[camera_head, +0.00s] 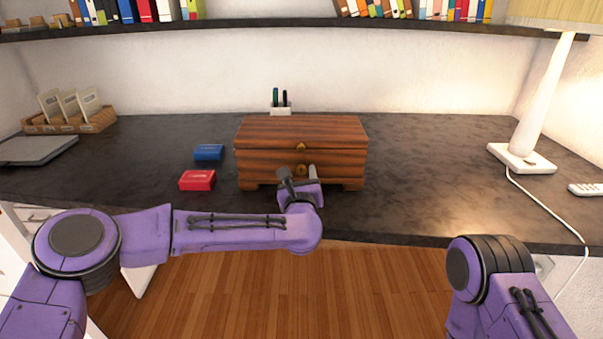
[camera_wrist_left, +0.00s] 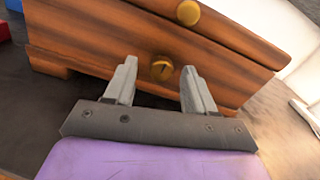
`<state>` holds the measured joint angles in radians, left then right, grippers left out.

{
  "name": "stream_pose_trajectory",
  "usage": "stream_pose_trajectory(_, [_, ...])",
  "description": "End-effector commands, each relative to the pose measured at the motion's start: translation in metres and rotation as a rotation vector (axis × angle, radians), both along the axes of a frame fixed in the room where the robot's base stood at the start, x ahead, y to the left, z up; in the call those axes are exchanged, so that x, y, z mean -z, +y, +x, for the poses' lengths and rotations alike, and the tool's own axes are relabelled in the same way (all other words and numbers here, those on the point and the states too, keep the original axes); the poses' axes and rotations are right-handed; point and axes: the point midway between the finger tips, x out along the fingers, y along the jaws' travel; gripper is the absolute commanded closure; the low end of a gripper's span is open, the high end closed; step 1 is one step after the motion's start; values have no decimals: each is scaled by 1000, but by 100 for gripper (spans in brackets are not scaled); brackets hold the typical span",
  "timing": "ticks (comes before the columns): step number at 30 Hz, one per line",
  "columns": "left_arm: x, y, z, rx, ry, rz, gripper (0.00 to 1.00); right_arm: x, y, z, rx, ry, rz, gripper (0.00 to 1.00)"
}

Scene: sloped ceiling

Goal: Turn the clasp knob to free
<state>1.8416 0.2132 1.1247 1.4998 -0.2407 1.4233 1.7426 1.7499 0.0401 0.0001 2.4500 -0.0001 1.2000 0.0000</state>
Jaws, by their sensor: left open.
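A striped wooden box (camera_head: 258,163) with a closed lid (camera_head: 302,132) stands on the dark desk. A small brass clasp knob (camera_head: 301,170) is on the middle of its front; it also shows in the left wrist view (camera_wrist_left: 162,68) with a dark slot across it. A second brass piece (camera_head: 300,146), round in the left wrist view (camera_wrist_left: 188,13), sits higher, by the lid. My left gripper (camera_head: 300,172) is open in front of the box. In the left wrist view its fingers (camera_wrist_left: 157,80) stand on either side of the clasp knob, apart from it. My right gripper is out of view.
A blue box (camera_head: 208,152) and a red box (camera_head: 197,180) lie left of the wooden box. A pen holder (camera_head: 281,110) stands behind it. A lamp (camera_head: 535,110) with a cord stands right. The desk (camera_head: 430,170) between box and lamp is clear.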

Motion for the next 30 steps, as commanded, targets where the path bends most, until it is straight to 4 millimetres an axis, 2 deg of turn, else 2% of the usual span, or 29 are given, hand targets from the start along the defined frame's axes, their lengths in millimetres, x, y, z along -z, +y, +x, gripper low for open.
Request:
stream_pose_trajectory(3, [0,-1,6,2,1,1,45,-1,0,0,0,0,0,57])
stream_pose_trajectory(9, [1,-3,7,4,1,2,45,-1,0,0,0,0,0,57])
stream_pose_trajectory(10, [1,-3,7,4,1,2,49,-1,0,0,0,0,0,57])
stream_pose_trajectory(12, [1,-3,7,4,1,2,71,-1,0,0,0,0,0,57])
stream_pose_trajectory(15, [1,-2,7,4,1,2,100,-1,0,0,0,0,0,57])
stream_pose_trajectory(23, [1,-3,7,4,1,17,100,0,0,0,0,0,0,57])
stream_pose_trajectory(30, [1,-3,6,6,0,120,100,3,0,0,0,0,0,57])
